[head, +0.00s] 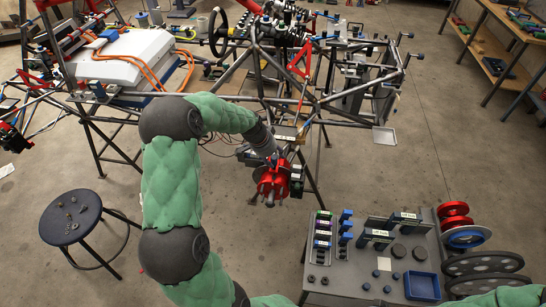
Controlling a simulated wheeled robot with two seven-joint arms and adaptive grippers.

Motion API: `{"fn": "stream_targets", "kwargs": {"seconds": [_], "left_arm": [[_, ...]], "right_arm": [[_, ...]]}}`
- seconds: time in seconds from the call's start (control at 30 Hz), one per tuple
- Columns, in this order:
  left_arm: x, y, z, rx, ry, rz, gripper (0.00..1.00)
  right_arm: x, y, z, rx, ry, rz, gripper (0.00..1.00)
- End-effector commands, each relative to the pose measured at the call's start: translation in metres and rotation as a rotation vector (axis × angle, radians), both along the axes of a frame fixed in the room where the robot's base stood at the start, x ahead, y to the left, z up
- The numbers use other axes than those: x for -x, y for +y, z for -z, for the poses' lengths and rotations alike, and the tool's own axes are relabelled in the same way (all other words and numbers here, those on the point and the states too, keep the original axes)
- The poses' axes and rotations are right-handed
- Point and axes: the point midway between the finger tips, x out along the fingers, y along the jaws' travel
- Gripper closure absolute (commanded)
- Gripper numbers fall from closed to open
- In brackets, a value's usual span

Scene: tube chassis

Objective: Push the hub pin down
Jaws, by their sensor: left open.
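My left gripper (269,200) is red with dark fingers and points down near the middle of the view. Its fingers are apart and I see nothing between them. It hangs in front of the tube chassis (262,75), with a dark box-shaped part (297,181) close by on its right. I cannot make out the hub pin; it is too small to tell or hidden behind the gripper and arm. My right arm shows only as a green piece at the bottom right corner, and its gripper is outside the picture.
A round stool (72,217) with small parts stands at the left. A wooden shelf bench (500,45) stands at the upper right. Open floor lies between.

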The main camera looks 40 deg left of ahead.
Motion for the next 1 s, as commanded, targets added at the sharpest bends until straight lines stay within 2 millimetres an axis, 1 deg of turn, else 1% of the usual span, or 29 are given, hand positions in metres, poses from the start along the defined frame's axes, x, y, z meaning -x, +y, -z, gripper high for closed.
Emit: {"fn": "stream_targets", "kwargs": {"seconds": [0.13, 0.17, 0.2, 0.3, 0.53, 0.8, 1.0], "left_arm": [[0.000, 0.000, 0.000, 0.000, 0.000, 0.000, 0.53], [0.000, 0.000, 0.000, 0.000, 0.000, 0.000, 0.62], [0.000, 0.000, 0.000, 0.000, 0.000, 0.000, 0.73], [0.000, 0.000, 0.000, 0.000, 0.000, 0.000, 1.00], [-0.001, 0.001, 0.000, -0.002, -0.004, -0.001, 1.00], [-0.002, 0.001, 0.022, -0.004, -0.007, -0.001, 1.00], [-0.003, 0.002, 0.023, -0.005, -0.009, -0.002, 1.00]], "right_arm": [[0.000, 0.000, 0.000, 0.000, 0.000, 0.000, 0.60], [0.000, 0.000, 0.000, 0.000, 0.000, 0.000, 0.60], [0.000, 0.000, 0.000, 0.000, 0.000, 0.000, 0.60], [0.000, 0.000, 0.000, 0.000, 0.000, 0.000, 0.60], [0.000, 0.000, 0.001, 0.000, 0.000, 0.000, 0.60], [0.000, 0.000, 0.020, 0.000, 0.000, 0.000, 0.60], [0.000, 0.000, 0.021, 0.000, 0.000, 0.000, 0.60]]}}
